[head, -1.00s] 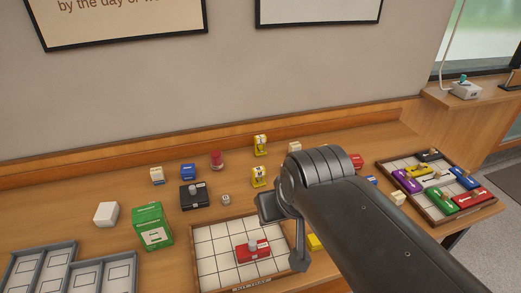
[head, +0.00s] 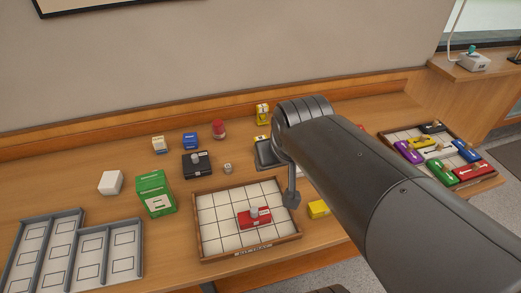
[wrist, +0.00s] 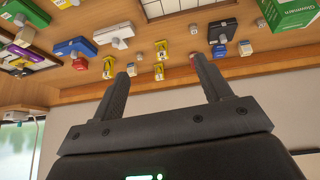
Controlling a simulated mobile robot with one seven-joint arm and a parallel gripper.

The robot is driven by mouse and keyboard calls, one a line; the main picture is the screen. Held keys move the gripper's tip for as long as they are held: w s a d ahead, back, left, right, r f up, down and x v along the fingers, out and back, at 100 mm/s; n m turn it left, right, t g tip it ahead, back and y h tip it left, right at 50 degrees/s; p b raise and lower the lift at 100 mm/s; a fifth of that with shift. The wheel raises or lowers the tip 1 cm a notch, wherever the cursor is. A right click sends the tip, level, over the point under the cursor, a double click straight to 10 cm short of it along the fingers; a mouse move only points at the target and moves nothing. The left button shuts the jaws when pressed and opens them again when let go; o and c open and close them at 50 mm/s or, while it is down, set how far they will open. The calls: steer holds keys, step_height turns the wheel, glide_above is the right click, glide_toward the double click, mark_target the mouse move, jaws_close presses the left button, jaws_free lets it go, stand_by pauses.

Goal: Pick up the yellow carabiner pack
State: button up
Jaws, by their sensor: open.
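Several upright yellow packs stand toward the back of the table. In the head view, one yellow pack (head: 262,114) stands near the wall ledge, and a second yellow pack (head: 261,139) is partly hidden behind my arm. The wrist view is upside down and shows two yellow packs close together, one (wrist: 158,72) and one (wrist: 163,50), plus another yellow pack (wrist: 107,67) to the left. Their print is too small to tell which holds carabiners. My gripper (wrist: 162,66) is open and empty, its fingers framing the close pair and apart from them. My arm hides part of the table.
A wooden grid tray (head: 203,239) holds a red item (head: 254,217). A yellow box (head: 318,209) lies beside it. A green box (head: 155,193), a black box (head: 197,165) and grey trays (head: 62,222) stand left. A tray of coloured items (head: 466,163) is at right.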

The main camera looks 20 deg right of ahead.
steer(key=w+d+f+t, duration=0.15)
steer(key=w+f, duration=0.25)
steer(key=w, duration=0.4)
steer(key=w+d+f, duration=0.3)
steer(key=w+f, duration=0.1)
steer(key=w, duration=0.4)
steer(key=shift+n+t+y, duration=0.6)
steer(key=shift+t+y, duration=0.15)
steer(key=shift+y, duration=0.05)
steer(key=d+x, duration=0.1)
steer(key=x, duration=0.7)
steer(key=s+f+x, duration=0.1)
steer(key=x, duration=0.7)
steer(key=d+x, duration=0.1)
steer(key=x, duration=0.7)
steer(key=shift+s+d+f, duration=0.15)
steer(key=shift+d+f, duration=0.2)
steer(key=shift+w+r+x, duration=0.15)
steer(key=shift+x, duration=1.2)
steer(key=shift+w+r+x, duration=0.15)
steer(key=shift+x, duration=1.25)
steer(key=shift+d, duration=0.15)
steer(key=c, duration=1.1)
steer(key=shift+r, duration=0.1)
steer(key=shift+c, duration=0.2)
